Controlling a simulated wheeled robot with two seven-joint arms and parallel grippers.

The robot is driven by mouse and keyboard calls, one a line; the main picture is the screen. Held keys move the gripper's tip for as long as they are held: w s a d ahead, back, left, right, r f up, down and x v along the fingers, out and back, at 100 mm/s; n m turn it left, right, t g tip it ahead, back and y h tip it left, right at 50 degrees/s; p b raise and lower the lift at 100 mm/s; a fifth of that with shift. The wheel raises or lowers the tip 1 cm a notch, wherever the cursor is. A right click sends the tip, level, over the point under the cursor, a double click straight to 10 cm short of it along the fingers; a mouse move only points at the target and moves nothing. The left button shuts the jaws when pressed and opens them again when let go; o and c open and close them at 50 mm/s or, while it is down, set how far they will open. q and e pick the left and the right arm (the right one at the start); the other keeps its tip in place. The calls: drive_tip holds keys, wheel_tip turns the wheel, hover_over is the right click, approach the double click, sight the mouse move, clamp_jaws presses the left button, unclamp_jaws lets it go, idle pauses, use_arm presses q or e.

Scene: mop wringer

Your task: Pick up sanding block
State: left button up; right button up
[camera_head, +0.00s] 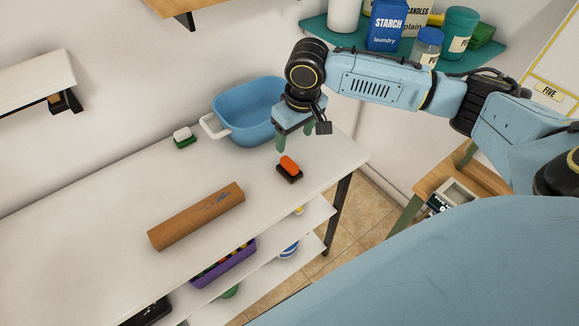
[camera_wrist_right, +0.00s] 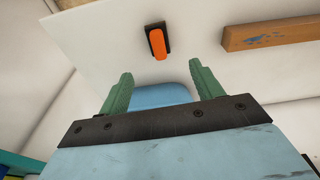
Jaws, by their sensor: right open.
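The sanding block appears to be the small block with an orange top and a dark base. It lies on the white table in the head view (camera_head: 289,165) near the right end, and it also shows in the right wrist view (camera_wrist_right: 157,42). My right gripper (camera_head: 296,138) is above the table, just behind and above the block, apart from it. Its green fingers are spread and empty in the right wrist view (camera_wrist_right: 161,75), with the block beyond the fingertips. My left gripper is not in view.
A blue tub (camera_head: 246,115) with a pale handle stands close behind my right gripper. A green-and-white block (camera_head: 184,138) and a brown wooden beam (camera_head: 196,216) lie on the white table (camera_head: 110,205). A teal shelf (camera_head: 313,26) with containers is behind my right arm.

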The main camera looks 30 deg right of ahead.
sight(290, 162)
drive_tip(key=f, duration=0.4)
drive_tip(key=w+f+b, duration=0.1)
drive_tip(key=f, duration=0.3)
drive_tip(key=w+f+b, duration=0.1)
drive_tip(key=f, duration=0.3)
drive_tip(key=shift+w+f, duration=0.2)
drive_tip(key=shift+f, duration=0.2)
drive_tip(key=c, duration=1.1)
wheel_tip(290, 162, up, 10)
drive_tip(key=shift+r+p, duration=0.1)
drive_tip(key=shift+p, duration=0.6)
